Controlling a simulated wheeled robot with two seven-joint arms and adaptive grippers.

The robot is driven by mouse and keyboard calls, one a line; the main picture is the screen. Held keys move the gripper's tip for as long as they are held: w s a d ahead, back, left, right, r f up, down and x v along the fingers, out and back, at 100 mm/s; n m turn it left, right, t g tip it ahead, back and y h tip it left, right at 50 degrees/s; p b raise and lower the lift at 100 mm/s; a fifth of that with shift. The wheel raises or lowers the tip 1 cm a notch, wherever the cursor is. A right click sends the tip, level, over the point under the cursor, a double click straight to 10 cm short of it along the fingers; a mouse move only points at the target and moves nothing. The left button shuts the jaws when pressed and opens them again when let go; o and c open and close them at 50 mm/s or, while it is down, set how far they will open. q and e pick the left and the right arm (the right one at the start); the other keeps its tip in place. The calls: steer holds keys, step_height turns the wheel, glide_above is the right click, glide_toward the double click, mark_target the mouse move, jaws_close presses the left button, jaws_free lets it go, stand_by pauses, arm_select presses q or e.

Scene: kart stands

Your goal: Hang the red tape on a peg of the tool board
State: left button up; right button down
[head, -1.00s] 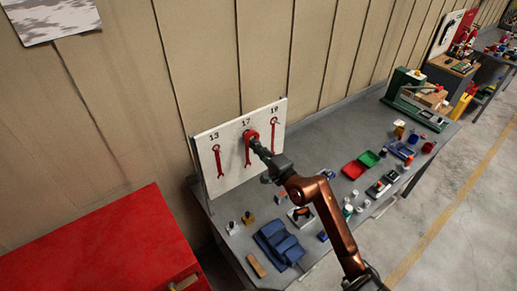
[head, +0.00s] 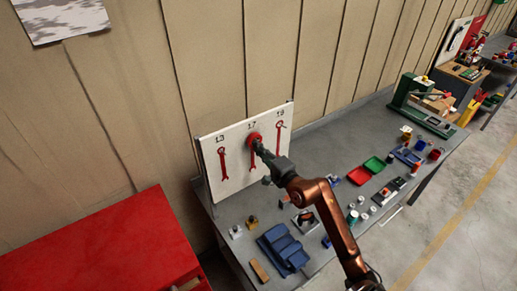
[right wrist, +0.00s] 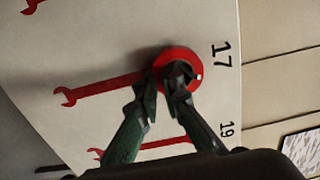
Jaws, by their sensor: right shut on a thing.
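The tool board (head: 233,180) is white, with the numbers 13, 17 and 19 above red wrench shapes, and stands at the left end of the grey bench. The red tape (head: 254,137) is a ring at the upper part of the wrench shape under 17. My right gripper (head: 259,148) is shut on the tape at the board's face. In the right wrist view the tape (right wrist: 184,53) shows round the fingertips (right wrist: 168,76). Its middle is dark and partly covered by the fingers, so I cannot tell whether a peg passes through it. My left gripper is out of view.
The bench (head: 335,158) holds a blue object (head: 283,248), a red tray (head: 359,176), a green tray (head: 375,164) and several small items. A red cabinet (head: 90,245) stands at the lower left. The corrugated wall is close behind the board.

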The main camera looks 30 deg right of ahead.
steer(key=c, duration=2)
jaws_free()
steer(key=s, duration=0.8)
steer(key=s+d, duration=0.1)
steer(key=s, duration=0.3)
